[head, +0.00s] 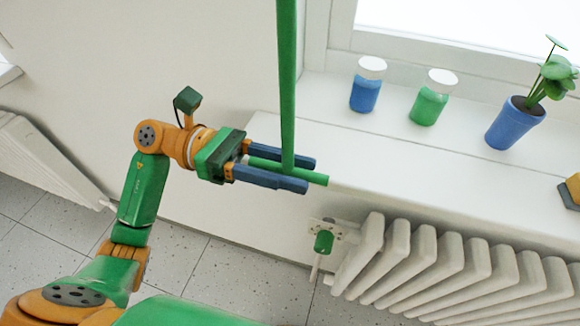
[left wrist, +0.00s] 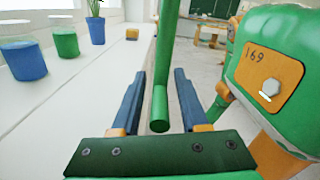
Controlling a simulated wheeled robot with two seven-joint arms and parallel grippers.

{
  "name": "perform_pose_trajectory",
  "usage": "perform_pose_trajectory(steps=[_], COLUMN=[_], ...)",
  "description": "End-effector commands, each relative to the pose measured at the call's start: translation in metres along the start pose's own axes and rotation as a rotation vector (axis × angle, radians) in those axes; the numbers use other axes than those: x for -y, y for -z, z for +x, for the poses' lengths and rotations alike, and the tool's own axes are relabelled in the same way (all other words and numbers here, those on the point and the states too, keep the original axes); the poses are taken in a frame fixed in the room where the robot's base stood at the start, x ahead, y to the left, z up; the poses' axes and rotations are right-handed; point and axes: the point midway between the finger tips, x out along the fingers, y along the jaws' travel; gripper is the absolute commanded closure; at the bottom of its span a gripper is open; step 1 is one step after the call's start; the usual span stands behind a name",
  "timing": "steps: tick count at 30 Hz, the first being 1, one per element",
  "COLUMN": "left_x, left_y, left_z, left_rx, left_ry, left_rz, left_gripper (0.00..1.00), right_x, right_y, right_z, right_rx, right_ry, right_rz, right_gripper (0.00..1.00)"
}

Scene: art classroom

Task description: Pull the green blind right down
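The green blind shows nearly edge-on as a narrow green strip (head: 287,80) that comes down from the top of the head view. A round green bar (head: 318,178) runs along its lower end. My left gripper (head: 308,175) is at this bar, with one dark blue finger on each side of it. In the left wrist view the bar's round end (left wrist: 159,124) lies between the fingers (left wrist: 158,72), with a gap on both sides. The left gripper is open around the bar. The blind's upper part is out of view. My right gripper is not in view.
Behind the blind is a white windowsill (head: 400,165) with a blue jar (head: 365,94), a green jar (head: 428,106) and a potted plant (head: 515,125). A white radiator (head: 440,275) with a green valve (head: 323,242) stands below the sill. Bare floor (head: 235,280) shows below the gripper.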

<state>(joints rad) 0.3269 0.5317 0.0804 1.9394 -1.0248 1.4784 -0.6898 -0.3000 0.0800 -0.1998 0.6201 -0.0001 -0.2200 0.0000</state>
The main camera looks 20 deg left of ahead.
Motion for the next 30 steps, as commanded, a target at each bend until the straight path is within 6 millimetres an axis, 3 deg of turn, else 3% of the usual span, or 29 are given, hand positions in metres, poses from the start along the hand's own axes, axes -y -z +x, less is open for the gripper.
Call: perform_pose_trajectory(steps=[9, 19, 28, 30], left_x=[0.000, -0.002, 0.000, 0.000], left_y=[0.001, 0.004, 0.000, -0.002], left_z=[-0.002, -0.064, -0.071, -0.071], left_rx=[0.000, -0.002, 0.000, 0.000], left_ry=[0.000, -0.003, 0.001, 0.001], left_rz=[0.000, 0.000, 0.001, 0.001], left_gripper=[0.50, 0.50, 0.50, 0.69], right_x=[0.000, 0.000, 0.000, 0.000], right_y=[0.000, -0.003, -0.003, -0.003], right_z=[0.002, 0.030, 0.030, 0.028], right_rx=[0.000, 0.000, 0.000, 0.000], right_ry=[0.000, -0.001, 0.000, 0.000], right_rz=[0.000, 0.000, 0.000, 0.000], right_gripper=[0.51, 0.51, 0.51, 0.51])
